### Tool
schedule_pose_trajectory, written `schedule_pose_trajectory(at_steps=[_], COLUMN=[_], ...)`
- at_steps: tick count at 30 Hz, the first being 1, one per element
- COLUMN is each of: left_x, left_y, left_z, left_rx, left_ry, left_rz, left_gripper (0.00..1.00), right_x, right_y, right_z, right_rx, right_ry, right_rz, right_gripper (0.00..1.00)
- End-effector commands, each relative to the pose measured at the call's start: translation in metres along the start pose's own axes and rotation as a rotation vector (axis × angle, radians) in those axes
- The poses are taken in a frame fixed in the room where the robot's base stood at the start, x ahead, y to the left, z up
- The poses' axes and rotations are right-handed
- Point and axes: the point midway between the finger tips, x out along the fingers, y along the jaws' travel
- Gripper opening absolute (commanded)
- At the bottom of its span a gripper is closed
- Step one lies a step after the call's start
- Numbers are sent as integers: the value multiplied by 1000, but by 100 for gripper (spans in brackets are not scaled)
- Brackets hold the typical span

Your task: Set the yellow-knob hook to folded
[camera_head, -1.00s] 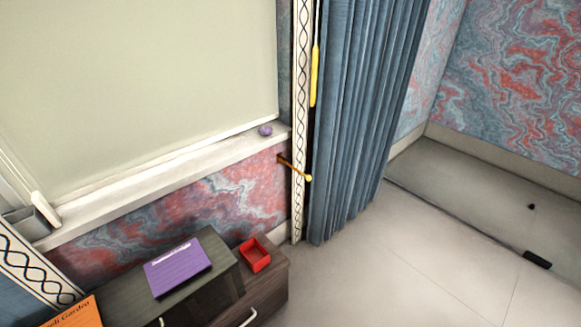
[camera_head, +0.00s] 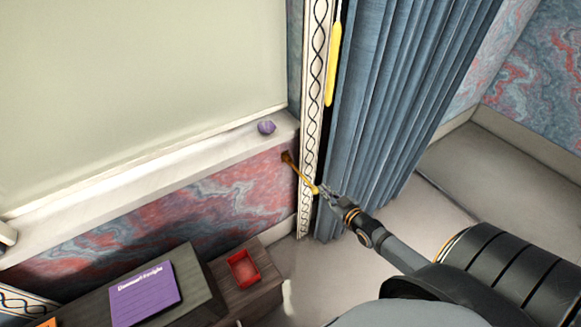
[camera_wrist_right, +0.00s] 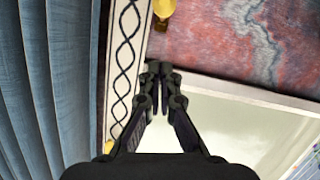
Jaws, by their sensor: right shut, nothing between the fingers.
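The hook (camera_head: 300,174) is a thin golden-brown rod that sticks out from a mount on the wall below the window sill. Its yellow knob (camera_head: 316,190) is at the free end, in front of the patterned trim strip. My right gripper (camera_head: 325,191) is shut and empty, with its fingertips close beside the knob. I cannot tell whether they touch it. In the right wrist view the yellow knob (camera_wrist_right: 163,8) is at the top edge, partly cut off, beyond the shut fingertips (camera_wrist_right: 160,68). My left gripper is not in view.
Below, dark drawers (camera_head: 190,285) hold a purple book (camera_head: 144,293) and red tray (camera_head: 243,268).

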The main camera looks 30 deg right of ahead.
Motion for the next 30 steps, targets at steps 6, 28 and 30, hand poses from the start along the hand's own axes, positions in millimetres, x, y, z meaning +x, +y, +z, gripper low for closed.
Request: schedule_pose_trajectory(at_steps=[6, 28, 30], left_x=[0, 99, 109], left_y=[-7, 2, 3], left_z=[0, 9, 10], left_rx=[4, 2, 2], left_ry=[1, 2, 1], left_rz=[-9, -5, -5], left_gripper=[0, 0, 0], right_x=[0, 99, 106], right_y=[0, -2, -3], right_z=[-7, 1, 9], right_rx=[0, 2, 1], right_ry=[15, 18, 12], right_rz=[-4, -1, -3], right_gripper=[0, 0, 0])
